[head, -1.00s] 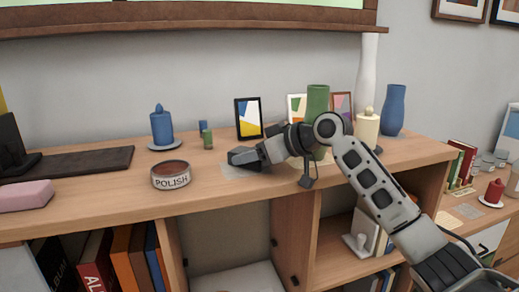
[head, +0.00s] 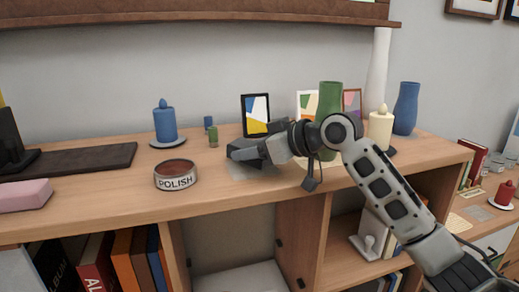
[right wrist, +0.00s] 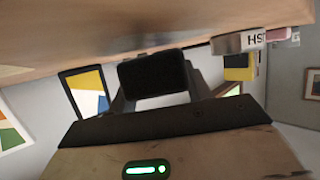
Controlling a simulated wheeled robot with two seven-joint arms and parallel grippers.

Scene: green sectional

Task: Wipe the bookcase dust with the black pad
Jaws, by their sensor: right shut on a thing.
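My right gripper (head: 240,151) reaches in from the right, low over the bookcase top (head: 110,205). It is shut on the black pad (right wrist: 155,75), which shows between the fingers in the right wrist view. In the head view the pad is a small dark block at the gripper's tip, partly hidden by the gripper. A faint grey dust patch (head: 252,173) lies on the wood just in front of the gripper. I cannot tell whether the pad touches the wood. My left gripper is not in view.
A polish tin (head: 175,175) stands left of the gripper. A green vase (head: 329,105) and cream candle (head: 380,128) stand by my arm.

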